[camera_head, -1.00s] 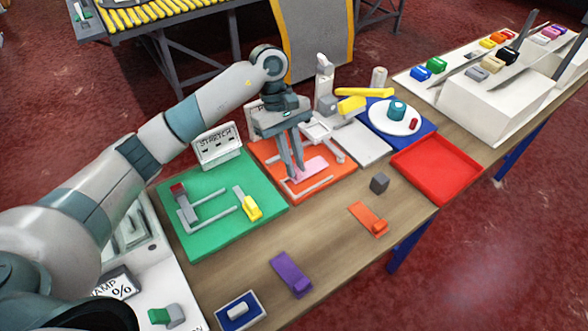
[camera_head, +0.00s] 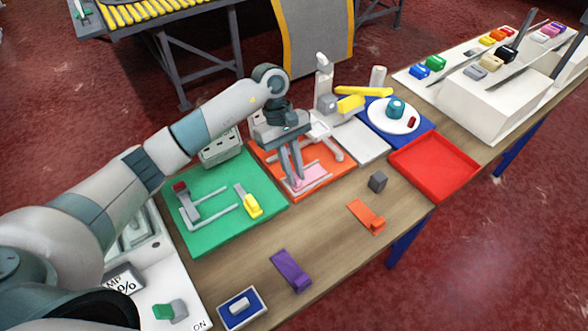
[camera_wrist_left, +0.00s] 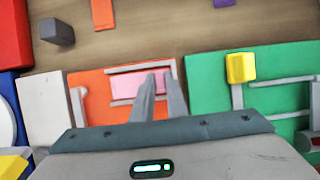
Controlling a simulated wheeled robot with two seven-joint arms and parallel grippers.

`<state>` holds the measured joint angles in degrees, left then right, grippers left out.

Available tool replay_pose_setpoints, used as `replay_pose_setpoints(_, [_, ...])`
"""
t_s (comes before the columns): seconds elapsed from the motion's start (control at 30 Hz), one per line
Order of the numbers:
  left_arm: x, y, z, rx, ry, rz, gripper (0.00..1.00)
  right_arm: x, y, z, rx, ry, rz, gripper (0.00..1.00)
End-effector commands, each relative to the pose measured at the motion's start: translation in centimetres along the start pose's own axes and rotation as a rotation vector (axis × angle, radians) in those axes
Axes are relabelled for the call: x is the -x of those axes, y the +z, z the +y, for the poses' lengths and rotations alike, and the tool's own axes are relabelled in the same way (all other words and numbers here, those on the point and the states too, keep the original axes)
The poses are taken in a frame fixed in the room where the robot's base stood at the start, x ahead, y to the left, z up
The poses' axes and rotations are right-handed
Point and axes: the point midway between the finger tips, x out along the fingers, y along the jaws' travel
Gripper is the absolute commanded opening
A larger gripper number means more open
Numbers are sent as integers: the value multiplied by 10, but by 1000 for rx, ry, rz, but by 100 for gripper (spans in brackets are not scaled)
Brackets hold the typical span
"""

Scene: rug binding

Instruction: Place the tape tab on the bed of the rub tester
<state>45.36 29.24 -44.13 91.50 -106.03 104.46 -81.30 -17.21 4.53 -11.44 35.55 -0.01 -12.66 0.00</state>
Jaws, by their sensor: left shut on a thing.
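A pink tape tab (camera_head: 307,180) is in my left gripper (camera_head: 297,183), whose two fingers point down and are shut on it. The tab is low over an orange station (camera_head: 336,177), among its grey rails. In the left wrist view the pink tab (camera_wrist_left: 123,87) shows beside the fingers (camera_wrist_left: 157,82), inside the grey rail frame. I cannot tell whether it touches the orange bed. The fingers hide part of the tab. The station's sign is hidden behind my arm, so I cannot read which tester it is. My right gripper is not in view.
A green station (camera_head: 215,233) with a yellow clamp (camera_head: 252,206) is left of the orange one. A blue station (camera_head: 424,137) with a white disc and a red tray (camera_head: 437,183) are to the right. A grey block (camera_head: 377,181), orange tab (camera_head: 367,215) and purple tab (camera_head: 290,270) lie in front.

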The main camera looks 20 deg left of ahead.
Motion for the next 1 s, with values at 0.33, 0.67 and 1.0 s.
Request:
replay_pose_setpoints(0.33, [-2,-1,-1,1,-2,0,32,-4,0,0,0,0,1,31])
replay_pose_setpoints(0.67, [-3,-1,-2,2,-8,-1,32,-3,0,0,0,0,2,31])
replay_pose_setpoints(1.0, [0,0,-3,3,-10,-1,32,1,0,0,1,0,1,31])
